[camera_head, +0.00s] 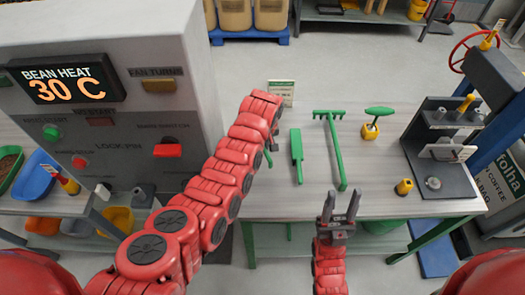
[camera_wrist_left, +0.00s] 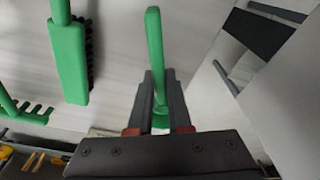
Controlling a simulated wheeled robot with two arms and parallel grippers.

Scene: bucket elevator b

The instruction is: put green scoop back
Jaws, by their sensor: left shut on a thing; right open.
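The green scoop shows as an upright green handle (camera_wrist_left: 155,50) in the left wrist view, and only a small green part (camera_head: 268,158) shows beside my left arm in the head view. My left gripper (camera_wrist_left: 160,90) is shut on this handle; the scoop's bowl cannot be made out. In the head view my left arm hides that gripper, at the left part of the table (camera_head: 260,205). My right gripper (camera_head: 341,202) is open and empty over the table's front edge, with its fingers pointing away from me.
A green brush (camera_head: 297,157) and a green rake (camera_head: 336,150) lie right of my left gripper. Further right are a green-handled tool on a yellow base (camera_head: 371,124), a small yellow piece (camera_head: 404,187) and a grey press (camera_head: 440,150). A grey machine (camera_head: 140,90) stands at left.

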